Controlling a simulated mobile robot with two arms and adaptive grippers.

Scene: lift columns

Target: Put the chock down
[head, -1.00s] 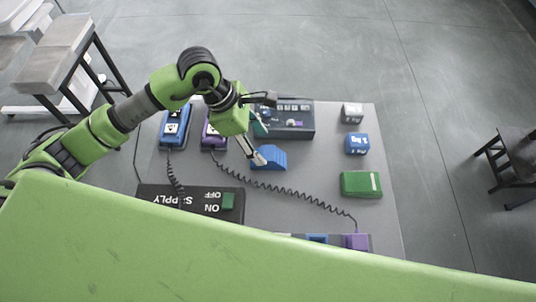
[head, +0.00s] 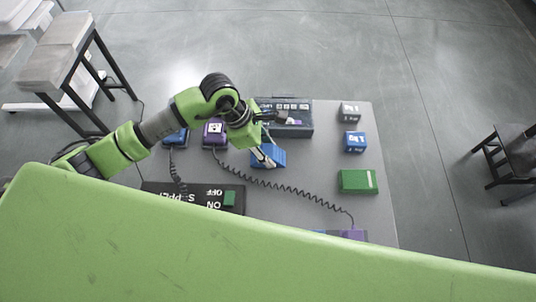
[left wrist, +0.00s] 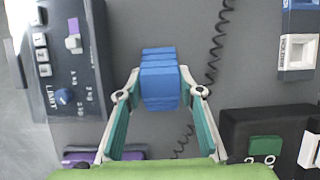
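The chock is a blue block with a ridged, stepped top (head: 279,153), over the middle of the grey table. It also shows in the left wrist view (left wrist: 160,85), upright between the fingers. My left gripper (head: 268,158) comes down to it from the upper left. In the left wrist view the two pale fingertips (left wrist: 160,72) sit at both sides of the chock and appear to touch it. The chock's underside is hidden, so I cannot tell if it rests on the table. My right gripper is not in view.
The grey table (head: 312,180) also holds a dark control box (head: 295,125), a green block (head: 357,181), a blue block (head: 355,141), a grey block (head: 348,112), a purple device (head: 214,130) and a black supply panel (head: 165,187). A coiled cable (head: 290,188) runs in front of the chock.

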